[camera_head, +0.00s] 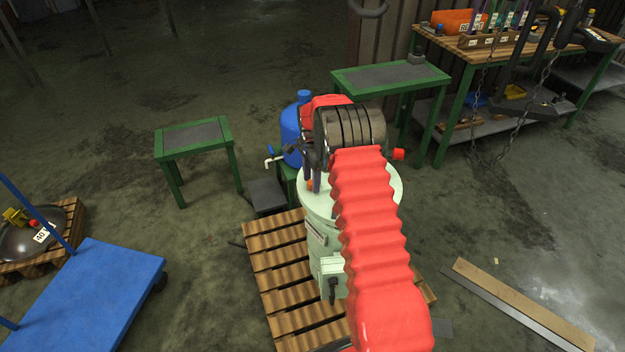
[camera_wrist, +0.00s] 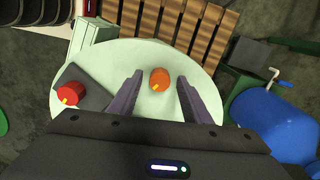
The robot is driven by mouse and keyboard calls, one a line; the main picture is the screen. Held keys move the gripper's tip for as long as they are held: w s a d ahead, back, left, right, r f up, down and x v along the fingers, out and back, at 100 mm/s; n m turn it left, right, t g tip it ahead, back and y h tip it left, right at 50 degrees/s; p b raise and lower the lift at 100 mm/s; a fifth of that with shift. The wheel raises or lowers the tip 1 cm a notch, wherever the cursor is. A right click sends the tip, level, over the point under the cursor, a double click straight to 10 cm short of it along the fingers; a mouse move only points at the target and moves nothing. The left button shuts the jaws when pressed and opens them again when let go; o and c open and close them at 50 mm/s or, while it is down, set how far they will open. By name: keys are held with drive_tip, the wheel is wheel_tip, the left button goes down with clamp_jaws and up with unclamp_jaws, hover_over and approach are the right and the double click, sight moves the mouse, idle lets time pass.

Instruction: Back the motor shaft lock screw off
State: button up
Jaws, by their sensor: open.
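An orange knob (camera_wrist: 160,79) with a yellow mark stands on the round pale green top (camera_wrist: 150,52) of the drum-like machine. A red knob (camera_wrist: 70,94) with a yellow mark sits on a dark plate to its left. I cannot tell which knob is the motor shaft lock screw. My gripper (camera_wrist: 160,75) is open, its two dark fingers apart on either side of the orange knob, with gaps showing on both sides. In the head view the pale green machine (camera_head: 321,238) stands on a pallet, partly hidden by my red-sleeved arm, and the orange knob (camera_head: 310,185) shows at the fingers.
A blue container (camera_head: 291,135) with a tap stands just behind the machine. A wooden pallet (camera_head: 275,270) lies under it. Small green tables (camera_head: 225,125) stand behind, and a blue cart (camera_head: 95,300) is at left. Planks (camera_head: 520,305) lie on the floor at right.

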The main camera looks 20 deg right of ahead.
drive_tip(key=shift+c, duration=0.5)
drive_tip(key=c, duration=0.9)
drive_tip(key=shift+d, duration=0.15)
drive_tip(key=shift+c, duration=0.2)
